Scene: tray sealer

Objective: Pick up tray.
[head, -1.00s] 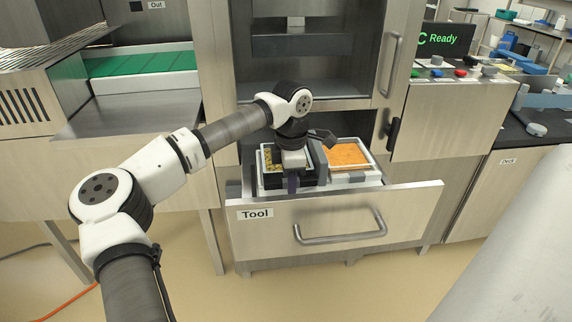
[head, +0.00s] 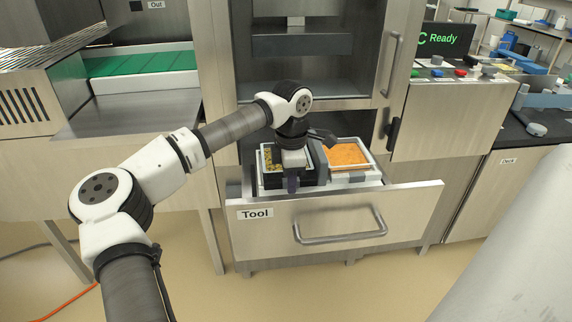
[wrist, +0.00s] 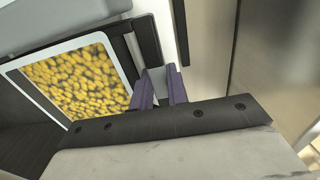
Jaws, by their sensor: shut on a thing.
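A tray of yellow pieces (head: 268,158) sits in the left place of the open drawer marked Tool. It also shows in the wrist view as a white-rimmed tray (wrist: 72,84) at the left. A second tray with orange contents (head: 347,155) sits in the right place. My gripper (head: 292,184) is over the front of the drawer, at the left tray.
The drawer front (head: 335,215) with its bar handle stands pulled out below the machine opening. A green conveyor (head: 140,63) is at the left. A control panel with a Ready screen (head: 445,40) is at the right.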

